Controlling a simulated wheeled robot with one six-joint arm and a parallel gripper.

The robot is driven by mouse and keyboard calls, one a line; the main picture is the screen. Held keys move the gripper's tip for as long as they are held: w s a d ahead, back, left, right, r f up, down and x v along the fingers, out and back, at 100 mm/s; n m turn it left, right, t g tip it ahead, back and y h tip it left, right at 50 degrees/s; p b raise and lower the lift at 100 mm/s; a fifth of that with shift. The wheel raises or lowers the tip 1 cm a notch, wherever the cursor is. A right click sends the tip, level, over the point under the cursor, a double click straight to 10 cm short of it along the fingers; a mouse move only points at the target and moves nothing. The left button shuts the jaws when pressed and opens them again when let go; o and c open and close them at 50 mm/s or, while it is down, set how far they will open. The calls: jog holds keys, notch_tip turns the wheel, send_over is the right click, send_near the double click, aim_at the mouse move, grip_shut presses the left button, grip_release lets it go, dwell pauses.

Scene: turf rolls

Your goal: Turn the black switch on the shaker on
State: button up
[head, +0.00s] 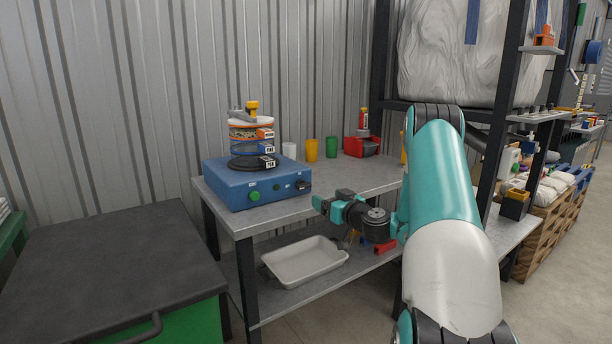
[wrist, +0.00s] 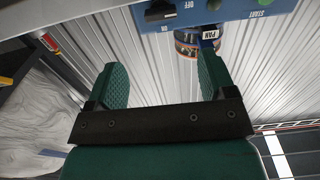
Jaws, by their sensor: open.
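The shaker (head: 228,186) is a blue box on the bench with a stack of sieves (head: 251,138) on top. Its black switch (head: 303,186) is at the right end of the front panel, right of the green button (head: 254,196). In the wrist view the picture is upside down; the black switch (wrist: 158,15) is at the top between OFF and ON labels. I cannot tell its setting. My gripper (head: 318,203) is open and empty, right of and slightly below the switch, apart from it. Its fingers (wrist: 162,72) point toward the panel.
The metal bench (head: 215,188) has a lower shelf with a pale tray (head: 305,262). White, yellow (head: 312,150) and green cups and a red bin (head: 361,146) stand behind. A dark-topped green cabinet (head: 110,250) is at left, a black rack post (head: 492,110) at right.

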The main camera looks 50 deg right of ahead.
aim_at(306, 186)
jog(key=p+x, duration=0.2)
jog(key=p, duration=0.2)
jog(key=p+x, duration=0.2)
jog(key=p, duration=0.3)
jog(key=p+x, duration=0.2)
jog(key=p, duration=0.2)
jog(key=shift+a+r, duration=0.15)
jog(key=shift+r, duration=0.2)
jog(key=x, duration=0.6)
jog(key=shift+f, duration=0.35)
